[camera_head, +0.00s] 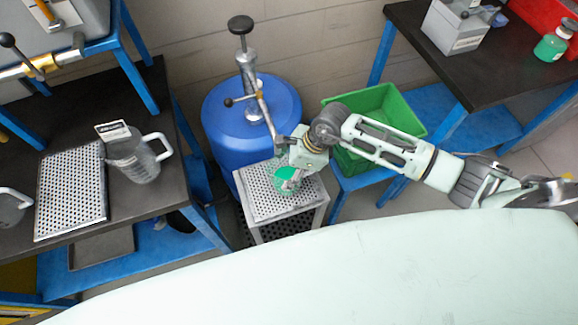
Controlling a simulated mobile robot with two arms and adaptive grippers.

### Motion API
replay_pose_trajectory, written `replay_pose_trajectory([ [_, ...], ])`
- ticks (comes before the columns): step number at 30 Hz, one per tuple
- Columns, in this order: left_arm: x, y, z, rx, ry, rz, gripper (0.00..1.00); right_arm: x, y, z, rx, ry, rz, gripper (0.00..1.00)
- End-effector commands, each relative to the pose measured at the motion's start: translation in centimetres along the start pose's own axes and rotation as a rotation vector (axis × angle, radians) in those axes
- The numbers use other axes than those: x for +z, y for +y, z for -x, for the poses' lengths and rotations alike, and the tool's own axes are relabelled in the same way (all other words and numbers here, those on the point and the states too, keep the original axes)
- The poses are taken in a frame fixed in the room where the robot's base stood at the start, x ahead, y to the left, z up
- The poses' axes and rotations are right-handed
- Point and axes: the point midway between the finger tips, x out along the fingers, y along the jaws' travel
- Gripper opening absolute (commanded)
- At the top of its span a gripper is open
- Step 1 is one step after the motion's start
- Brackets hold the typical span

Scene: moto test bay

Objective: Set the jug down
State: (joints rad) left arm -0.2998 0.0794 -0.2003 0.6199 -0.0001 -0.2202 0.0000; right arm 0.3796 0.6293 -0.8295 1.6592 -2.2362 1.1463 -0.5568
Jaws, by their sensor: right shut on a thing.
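My right gripper (291,184) reaches in from the right and is shut on a small green container (284,177). The gripper and arm hide part of it, so I cannot tell its full shape. It is over the perforated top of a metal stand (257,205); whether it touches the top is unclear. A clear grey measuring jug (138,160) with a pale handle stands upright on the dark left bench, beside a perforated metal plate (72,190). No gripper is near that jug. My left gripper is not in view.
A blue drum (225,118) with a hand pump (247,75) stands right behind the stand. A green crate (408,118) is behind my right arm. The right bench (485,75) holds a grey box (452,28) and a green bottle (550,46).

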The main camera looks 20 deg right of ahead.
Motion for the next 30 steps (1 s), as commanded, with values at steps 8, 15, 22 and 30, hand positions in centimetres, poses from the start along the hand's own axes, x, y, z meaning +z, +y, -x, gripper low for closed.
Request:
replay_pose_trajectory([
  [8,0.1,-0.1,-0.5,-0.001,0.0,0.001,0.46,-0.1,0.0,-0.3,-0.001,-0.002,0.001,0.3],
  [15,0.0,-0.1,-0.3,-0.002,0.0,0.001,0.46,-0.1,0.0,-0.2,0.0,-0.001,0.001,0.84],
  [22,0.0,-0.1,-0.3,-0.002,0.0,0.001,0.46,-0.1,0.0,-0.2,0.0,-0.001,0.0,0.84],
  [30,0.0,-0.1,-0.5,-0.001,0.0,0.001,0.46,-0.1,-0.1,1.4,-0.003,-0.002,0.002,0.84],
])
